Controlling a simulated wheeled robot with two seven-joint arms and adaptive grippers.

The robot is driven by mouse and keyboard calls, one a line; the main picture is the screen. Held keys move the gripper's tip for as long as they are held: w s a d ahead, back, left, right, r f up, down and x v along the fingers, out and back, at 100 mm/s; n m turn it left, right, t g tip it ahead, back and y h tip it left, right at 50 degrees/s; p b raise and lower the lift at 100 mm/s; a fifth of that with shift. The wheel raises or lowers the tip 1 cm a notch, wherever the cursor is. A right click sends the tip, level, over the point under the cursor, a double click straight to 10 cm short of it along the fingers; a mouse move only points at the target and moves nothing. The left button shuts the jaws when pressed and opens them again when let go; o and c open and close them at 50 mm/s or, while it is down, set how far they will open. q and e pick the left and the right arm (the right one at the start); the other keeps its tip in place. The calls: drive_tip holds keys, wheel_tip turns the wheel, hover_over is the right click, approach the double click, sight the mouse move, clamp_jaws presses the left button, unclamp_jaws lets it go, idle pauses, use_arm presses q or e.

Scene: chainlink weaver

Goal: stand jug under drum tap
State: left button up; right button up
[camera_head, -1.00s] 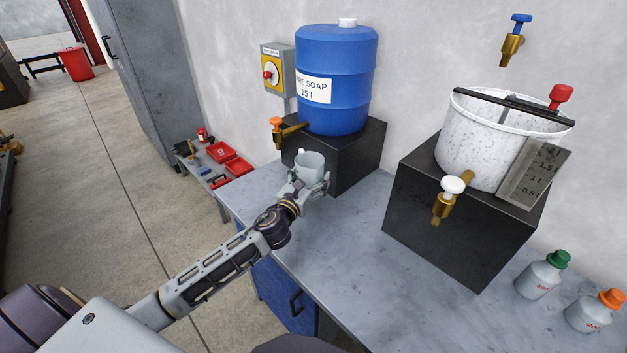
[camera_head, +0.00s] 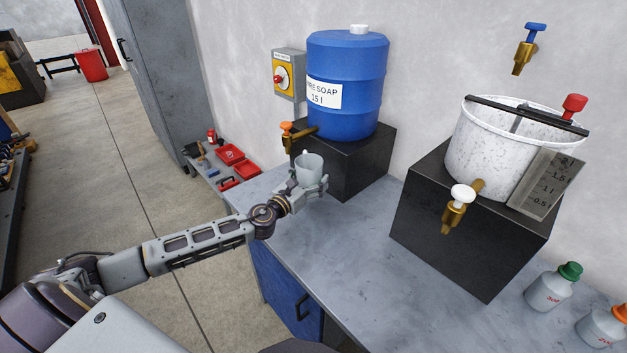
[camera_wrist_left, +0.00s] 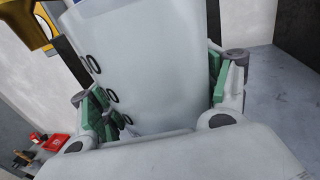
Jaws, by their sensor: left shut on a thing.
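A translucent pale jug (camera_head: 309,168) is held upright in my left gripper (camera_head: 308,188), in front of the black stand (camera_head: 362,165) of the blue drum. In the left wrist view the jug (camera_wrist_left: 150,70) fills the middle, with dark marks on its side, between the green finger pads. The blue soap drum (camera_head: 345,90) has a brass drum tap (camera_head: 302,133) with an orange handle. The jug is below and slightly right of the tap in the head view; I cannot tell whether it touches the bench. My right gripper is not in view.
The grey bench (camera_head: 345,240) is clear in front. A speckled white bucket (camera_head: 490,150) with a brass tap (camera_head: 457,210) stands on another black block at right. Two small bottles (camera_head: 552,287) stand at the right edge. A switch box (camera_head: 287,75) hangs behind the drum.

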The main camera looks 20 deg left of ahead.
use_arm(q)
drive_tip(key=shift+w+a+f+m+h, duration=0.15)
drive_tip(key=shift+a+h, duration=0.15)
drive_tip(key=shift+a, duration=0.2)
drive_tip(key=shift+w+a+f+m+h, duration=0.1)
drive_tip(key=shift+a+m+h, duration=0.15)
drive_tip(key=shift+a, duration=0.2)
drive_tip(key=shift+w+a+f+m+h, duration=0.1)
drive_tip(key=shift+a+h, duration=0.25)
drive_tip(key=shift+a, duration=0.15)
drive_tip(key=shift+w+a+r+m+g+h, duration=0.25)
drive_tip(key=shift+a+r+h, duration=0.2)
drive_tip(key=shift+a, duration=0.4)
drive_tip(key=shift+w+a+r+m+g+h, duration=0.15)
drive_tip(key=shift+a+r+m+h, duration=0.25)
drive_tip(key=shift+a, duration=0.5)
drive_tip(key=shift+w+a+r+m+g+h, duration=0.15)
drive_tip(key=shift+a+r+m+g+h, duration=0.25)
drive_tip(key=shift+a, duration=0.45)
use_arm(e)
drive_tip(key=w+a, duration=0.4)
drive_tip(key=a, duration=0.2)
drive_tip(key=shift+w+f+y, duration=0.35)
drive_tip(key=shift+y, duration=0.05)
use_arm(q)
drive_tip(key=shift+f, duration=0.1)
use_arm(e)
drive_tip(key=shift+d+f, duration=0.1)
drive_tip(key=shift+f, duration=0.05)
